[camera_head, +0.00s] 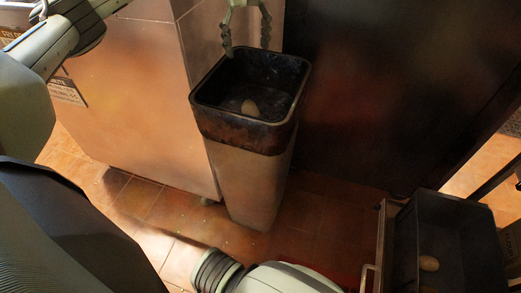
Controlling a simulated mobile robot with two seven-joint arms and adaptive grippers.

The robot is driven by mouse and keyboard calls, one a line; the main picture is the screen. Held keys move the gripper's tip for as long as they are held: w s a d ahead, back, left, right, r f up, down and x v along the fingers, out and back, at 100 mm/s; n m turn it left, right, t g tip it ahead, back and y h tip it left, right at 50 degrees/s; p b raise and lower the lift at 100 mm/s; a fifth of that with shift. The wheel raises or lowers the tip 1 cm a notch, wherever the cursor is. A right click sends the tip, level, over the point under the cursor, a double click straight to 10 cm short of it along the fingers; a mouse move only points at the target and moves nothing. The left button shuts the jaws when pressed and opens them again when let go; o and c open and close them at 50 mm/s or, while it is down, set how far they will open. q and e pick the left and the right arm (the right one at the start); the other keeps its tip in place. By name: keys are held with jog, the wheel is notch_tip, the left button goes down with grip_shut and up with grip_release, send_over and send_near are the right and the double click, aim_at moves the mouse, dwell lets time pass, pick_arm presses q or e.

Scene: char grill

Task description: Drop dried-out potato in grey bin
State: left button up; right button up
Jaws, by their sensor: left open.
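The bin (247,180) stands upright on the tiled floor near the centre, with a tapered greyish body and a dark, worn rim section (240,134). My right gripper is not in view.
A light cabinet (140,95) stands close to the left of the bin. A dark panel (390,80) is behind it on the right. Some tiled floor (165,215) is clear.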

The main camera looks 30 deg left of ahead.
pick_arm(q)
notch_tip(320, 180, up, 4)
dwell(0.4)
notch_tip(320, 180, down, 12)
jog(key=shift+r, duration=2)
